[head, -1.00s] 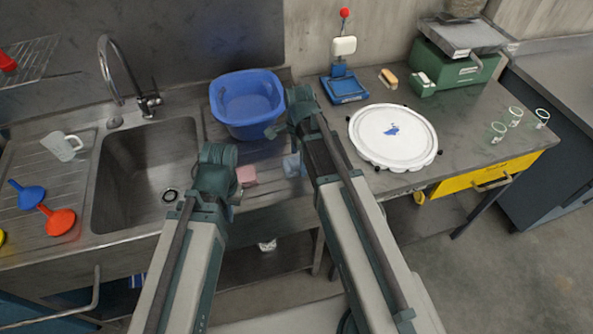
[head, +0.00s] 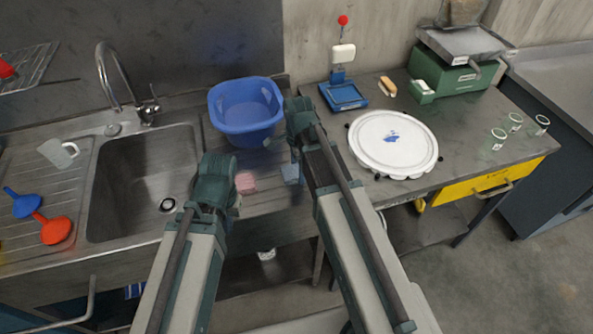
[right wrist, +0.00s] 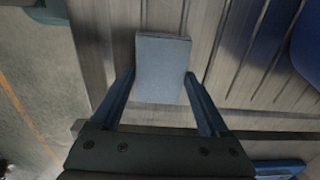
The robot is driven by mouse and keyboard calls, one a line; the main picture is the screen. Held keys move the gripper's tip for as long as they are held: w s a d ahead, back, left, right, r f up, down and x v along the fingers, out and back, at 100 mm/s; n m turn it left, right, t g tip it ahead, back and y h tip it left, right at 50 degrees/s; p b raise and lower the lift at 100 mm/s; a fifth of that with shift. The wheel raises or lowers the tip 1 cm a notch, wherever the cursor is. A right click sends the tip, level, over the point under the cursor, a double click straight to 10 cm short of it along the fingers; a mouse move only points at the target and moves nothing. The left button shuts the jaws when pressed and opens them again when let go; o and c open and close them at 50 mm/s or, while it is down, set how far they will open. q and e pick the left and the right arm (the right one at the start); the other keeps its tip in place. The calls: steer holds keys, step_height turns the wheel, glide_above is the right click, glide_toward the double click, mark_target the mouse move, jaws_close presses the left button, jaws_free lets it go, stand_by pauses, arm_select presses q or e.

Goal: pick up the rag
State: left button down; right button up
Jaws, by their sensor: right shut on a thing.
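The blue-grey folded rag (right wrist: 162,66) fills the space between the fingers of my right gripper (right wrist: 160,78) in the right wrist view. The gripper is shut on it, one finger at each side, over the ribbed metal drainboard. In the head view the rag (head: 291,173) shows just left of my right forearm, in front of the blue tub. The right fingers are largely hidden there.
A blue tub (head: 246,112) stands behind the rag.

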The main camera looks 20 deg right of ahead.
steer(key=shift+r, duration=0.1)
steer(key=shift+r+p, duration=0.55)
steer(key=shift+p, duration=0.15)
step_height(320, 180, up, 3)
steer(key=p, duration=0.3)
steer(key=s+a, duration=0.1)
steer(key=a, duration=0.4)
steer(key=s+a, duration=0.2)
steer(key=a, duration=0.3)
steer(key=s+a, duration=0.2)
steer(key=a, duration=0.3)
steer(key=shift+a+r+p, duration=0.1)
steer(key=shift+r+p, duration=0.2)
steer(key=shift+r, duration=0.05)
steer(key=o, duration=0.7)
steer(key=c, duration=0.6)
steer(key=shift+o, duration=0.2)
